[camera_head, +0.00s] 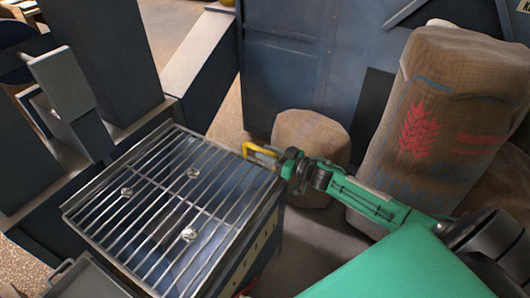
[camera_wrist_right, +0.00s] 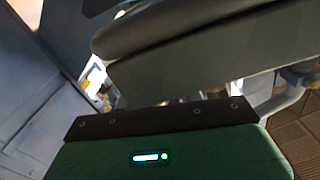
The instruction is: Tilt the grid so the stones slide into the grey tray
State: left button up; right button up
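The metal grid (camera_head: 215,208) lies over a box in the head view and looks roughly flat. Several small pale stones rest on its bars: one stone (camera_head: 126,192) at the left, one stone (camera_head: 193,172) towards the back and one stone (camera_head: 189,234) nearer the front. A yellow handle (camera_head: 257,150) sticks out at the grid's back right corner. My right gripper (camera_head: 284,165) is at the handle's right end; whether its fingers are closed around it is hidden. A grey container (camera_head: 85,282), possibly the grey tray, is partly cut off at the bottom left. My left gripper is out of view.
A large burlap sack (camera_head: 430,120) with a red wheat print stands at the right. A smaller sack (camera_head: 311,135) is behind my right gripper. A blue metal wall (camera_head: 285,75) closes the back. Dark blue machine parts (camera_head: 105,60) stand left of the grid.

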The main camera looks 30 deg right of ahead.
jog(key=shift+w+a, duration=0.3)
jog(key=shift+w, duration=0.2)
grip_shut()
